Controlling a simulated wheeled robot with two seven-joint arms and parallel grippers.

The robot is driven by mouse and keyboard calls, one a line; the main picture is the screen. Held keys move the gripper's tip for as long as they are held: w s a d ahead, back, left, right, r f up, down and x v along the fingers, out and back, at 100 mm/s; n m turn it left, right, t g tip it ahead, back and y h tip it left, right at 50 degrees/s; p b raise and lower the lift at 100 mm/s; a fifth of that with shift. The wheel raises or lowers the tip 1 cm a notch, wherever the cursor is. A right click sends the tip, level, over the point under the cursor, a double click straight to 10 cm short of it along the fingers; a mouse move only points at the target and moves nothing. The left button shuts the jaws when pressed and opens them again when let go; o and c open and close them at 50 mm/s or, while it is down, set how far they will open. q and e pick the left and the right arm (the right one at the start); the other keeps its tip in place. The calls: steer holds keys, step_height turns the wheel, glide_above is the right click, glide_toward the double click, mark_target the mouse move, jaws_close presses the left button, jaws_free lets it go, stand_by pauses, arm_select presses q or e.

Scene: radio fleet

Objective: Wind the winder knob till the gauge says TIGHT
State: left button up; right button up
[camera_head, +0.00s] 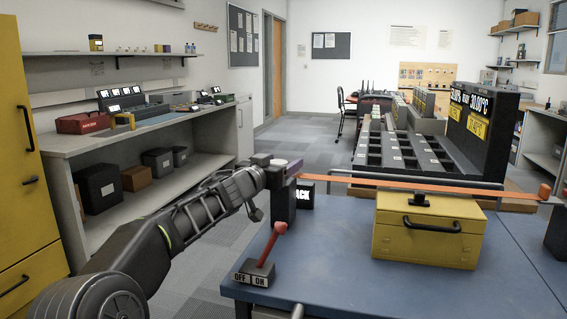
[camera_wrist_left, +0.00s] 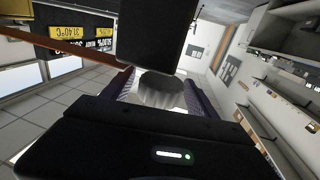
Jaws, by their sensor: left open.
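My left gripper (camera_head: 278,165) is at the dark winder post (camera_head: 283,203) near the table's left edge. In the left wrist view its fingers are open, one on each side of the grey ribbed winder knob (camera_wrist_left: 160,90). I cannot tell whether they touch it. An orange strap (camera_head: 400,184) runs from the winder over a yellow box (camera_head: 428,234) to the right. My right gripper is not in view.
A red lever (camera_head: 272,243) stands on an OFF/ON base (camera_head: 255,272) on the blue table (camera_head: 335,270), in front of the winder. Dark stepped racks (camera_head: 395,150) stand behind the table. A shelf bench (camera_head: 150,135) and a yellow cabinet (camera_head: 22,180) are at left.

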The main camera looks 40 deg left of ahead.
arm_select(q)
steer(key=shift+w+a, duration=0.1)
steer(key=shift+w, duration=0.55)
steer(key=c, duration=1.4)
